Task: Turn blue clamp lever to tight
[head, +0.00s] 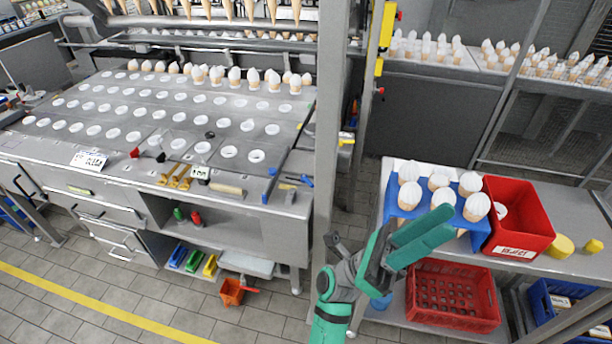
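Small blue pieces show at the right front corner of the grey worktable, one at the table's edge (272,171) and one just right of it (306,180). Either may be the blue clamp lever, but they are too small to tell which, or how the lever is turned. My gripper (425,233) is green and grey. It hangs in front of the right-hand shelf, well right of these blue pieces and apart from them. I see nothing held in it. From this angle I cannot tell how far its fingers are apart.
Scrapers and yellow-handled tools (175,177) lie along the worktable's front. A blue holder (410,208) with filled cones and a red reject bin (522,215) stand on the shelf. An orange bucket (232,292) is on the floor.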

